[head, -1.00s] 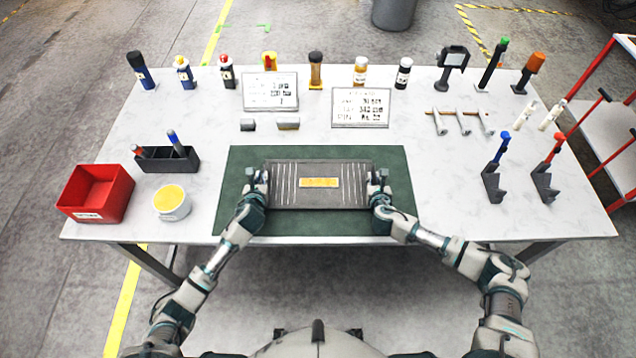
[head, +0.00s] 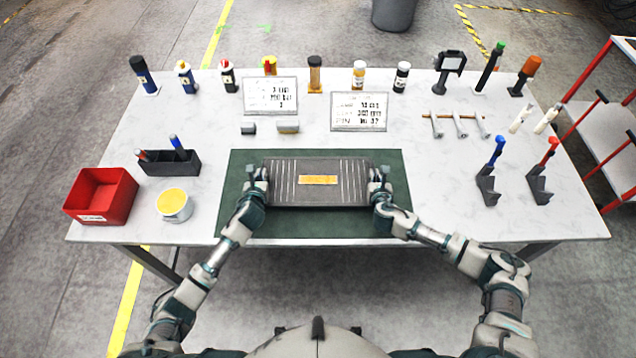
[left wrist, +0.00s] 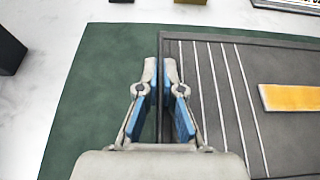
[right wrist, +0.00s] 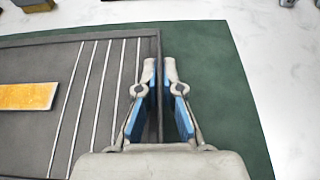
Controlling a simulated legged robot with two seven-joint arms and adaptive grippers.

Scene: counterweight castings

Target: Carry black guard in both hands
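The black guard (head: 318,192) is a flat dark plate with pale ribs near both ends and a yellow label in its middle. It is level over the green mat (head: 320,226); I cannot clearly see a gap under it. My left gripper (head: 259,182) is shut on its left edge; the left wrist view shows the fingers (left wrist: 160,75) on either side of the rim. My right gripper (head: 379,182) is shut on its right edge, with the rim between the fingers (right wrist: 160,75) in the right wrist view. The guard's underside is hidden.
A red bin (head: 101,196), a white tub (head: 173,205) and a black pen holder (head: 170,162) stand to the left. Two sign cards (head: 270,96) and several bottles stand behind. Two dark stands (head: 487,188) with blue and red tools are to the right.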

